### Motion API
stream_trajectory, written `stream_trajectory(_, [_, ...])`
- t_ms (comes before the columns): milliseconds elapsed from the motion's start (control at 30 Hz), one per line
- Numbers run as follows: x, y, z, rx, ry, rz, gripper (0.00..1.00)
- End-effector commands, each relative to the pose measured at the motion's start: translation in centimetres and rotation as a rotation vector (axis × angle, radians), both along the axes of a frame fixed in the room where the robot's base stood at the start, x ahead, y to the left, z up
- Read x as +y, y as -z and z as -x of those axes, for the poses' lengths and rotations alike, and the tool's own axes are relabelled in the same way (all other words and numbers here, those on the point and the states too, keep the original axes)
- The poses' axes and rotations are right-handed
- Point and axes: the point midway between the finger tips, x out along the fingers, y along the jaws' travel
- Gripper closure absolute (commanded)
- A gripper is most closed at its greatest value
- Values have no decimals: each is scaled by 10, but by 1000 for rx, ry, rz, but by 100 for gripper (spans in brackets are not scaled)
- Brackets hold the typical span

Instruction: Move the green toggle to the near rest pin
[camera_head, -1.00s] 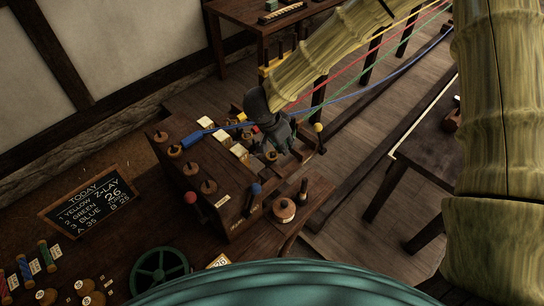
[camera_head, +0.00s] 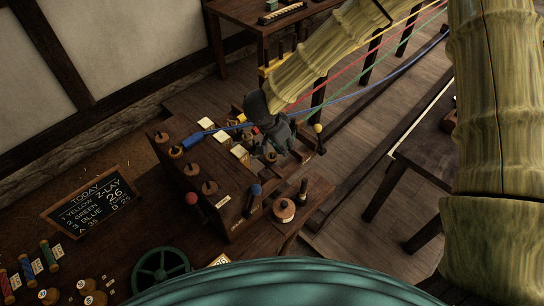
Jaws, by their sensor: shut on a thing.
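My gripper (camera_head: 272,150) is over the right part of the dark wooden box (camera_head: 237,215), fingers pointing down. It is shut at the lower end of the green rope (camera_head: 402,48). The green toggle itself is hidden by the fingers, and the angle does not show how it sits in them. Several wooden pegs with round bases (camera_head: 192,169) stand along the box's left part. I cannot tell which part is the near rest pin.
A blue toggle (camera_head: 200,138) on a blue rope lies left of my gripper. Red and yellow ropes run to the upper right. Red (camera_head: 191,200), blue (camera_head: 255,190) and yellow (camera_head: 318,128) knobs stand around the box. A chalkboard (camera_head: 92,199) lies left.

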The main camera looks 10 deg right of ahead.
Motion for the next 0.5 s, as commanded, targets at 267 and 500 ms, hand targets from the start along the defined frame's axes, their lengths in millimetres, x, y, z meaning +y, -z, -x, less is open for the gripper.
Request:
stream_trajectory(267, [0, 0, 0, 0, 0, 0, 67])
stream_trajectory(500, [0, 0, 0, 0, 0, 0, 52])
